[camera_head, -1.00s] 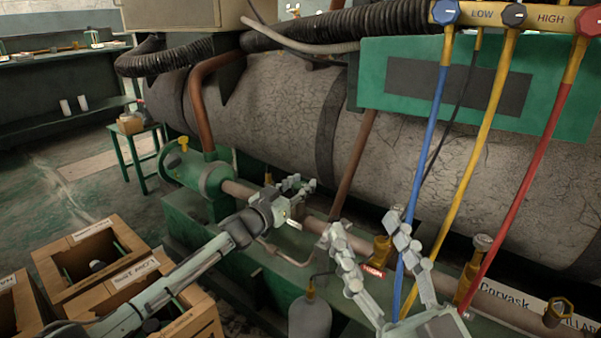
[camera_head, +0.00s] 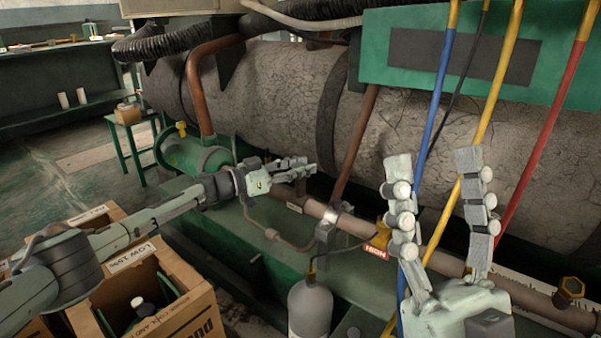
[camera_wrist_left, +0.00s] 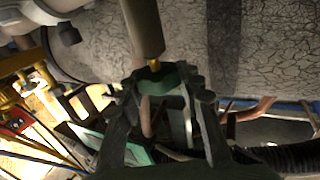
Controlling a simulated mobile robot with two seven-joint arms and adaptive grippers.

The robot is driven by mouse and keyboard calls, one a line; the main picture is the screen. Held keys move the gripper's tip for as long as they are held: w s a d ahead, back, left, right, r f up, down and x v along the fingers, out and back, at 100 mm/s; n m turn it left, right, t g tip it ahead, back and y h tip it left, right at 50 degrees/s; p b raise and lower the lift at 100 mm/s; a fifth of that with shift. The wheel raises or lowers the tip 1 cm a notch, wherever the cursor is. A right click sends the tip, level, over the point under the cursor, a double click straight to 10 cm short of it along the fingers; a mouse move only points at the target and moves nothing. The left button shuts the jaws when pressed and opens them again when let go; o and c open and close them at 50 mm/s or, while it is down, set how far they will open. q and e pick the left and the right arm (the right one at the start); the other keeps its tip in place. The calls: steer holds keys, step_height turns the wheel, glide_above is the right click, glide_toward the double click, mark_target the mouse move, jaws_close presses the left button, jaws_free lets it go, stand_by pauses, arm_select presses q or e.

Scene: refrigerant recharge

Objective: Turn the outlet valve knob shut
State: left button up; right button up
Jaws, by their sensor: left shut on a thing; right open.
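In the left wrist view, a green knob (camera_wrist_left: 172,78) on a short brass stem (camera_wrist_left: 155,65) sits between my left fingers, below a grey-brown cylinder (camera_wrist_left: 142,28). I take it for the outlet valve knob. My left gripper (camera_wrist_left: 165,88) is shut on it. In the head view, my left gripper (camera_head: 305,170) is at the copper pipe behind the green base, and its fingers hide the knob. My right gripper (camera_head: 432,175) is open and empty, fingers pointing up, in front of the hoses.
A large cracked grey tank (camera_head: 265,100) spans the back. Blue (camera_head: 437,90), yellow (camera_head: 497,90) and red (camera_head: 552,125) hoses hang at the right. A grey bottle (camera_head: 310,308) stands in front of the base. Cardboard boxes (camera_head: 185,310) are at the lower left.

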stand_by(0.5)
arm_select(q)
steer(key=o, duration=1.2)
steer(key=v, duration=1.2)
steer(key=shift+w, duration=0.15)
